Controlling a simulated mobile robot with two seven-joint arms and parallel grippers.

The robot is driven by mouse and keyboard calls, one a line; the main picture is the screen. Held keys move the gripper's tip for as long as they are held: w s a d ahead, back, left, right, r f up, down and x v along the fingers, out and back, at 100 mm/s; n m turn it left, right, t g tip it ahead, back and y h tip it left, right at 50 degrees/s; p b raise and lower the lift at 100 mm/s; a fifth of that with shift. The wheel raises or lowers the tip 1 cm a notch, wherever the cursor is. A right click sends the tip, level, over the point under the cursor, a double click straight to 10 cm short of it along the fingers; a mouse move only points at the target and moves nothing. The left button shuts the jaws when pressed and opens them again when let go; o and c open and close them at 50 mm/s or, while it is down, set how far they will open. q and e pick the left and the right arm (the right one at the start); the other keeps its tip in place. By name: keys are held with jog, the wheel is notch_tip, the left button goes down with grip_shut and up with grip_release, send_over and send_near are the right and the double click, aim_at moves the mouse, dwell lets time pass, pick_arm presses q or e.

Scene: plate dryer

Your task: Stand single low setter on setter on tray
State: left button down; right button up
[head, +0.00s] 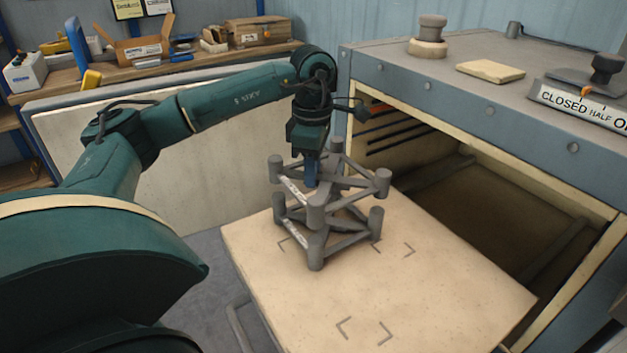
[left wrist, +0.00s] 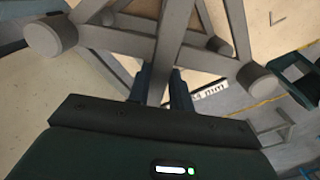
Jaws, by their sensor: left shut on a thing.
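A grey low setter (head: 350,187), a frame of crossed bars with round corner posts, is at the top of a two-level stack. My left gripper (head: 311,178) points down and is shut on one of its bars. The bar (left wrist: 166,55) shows between the fingers (left wrist: 160,88) in the left wrist view. A second grey setter (head: 316,255) stands below on the cream tray (head: 285,300). The upper posts are roughly above the lower ones. Whether they touch or a small gap is left, I cannot tell. My right gripper is out of view.
The grey dryer (head: 420,75) stands open at the right, close beside the stack; its dark inside looks empty. Bracket marks (head: 365,330) on the tray's near part enclose bare surface. A workbench (head: 150,70) with boxes stands behind.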

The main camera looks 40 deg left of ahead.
pick_arm(q)
jog(key=shift+f, duration=1.3)
jog(key=shift+f+b, duration=0.4)
jog(key=shift+f, duration=0.15)
jog(key=c, duration=1.3)
grip_release()
jog(key=shift+o, duration=0.2)
jog(key=shift+r, duration=0.1)
notch_tip(320, 180, up, 13)
jog(key=p, duration=0.2)
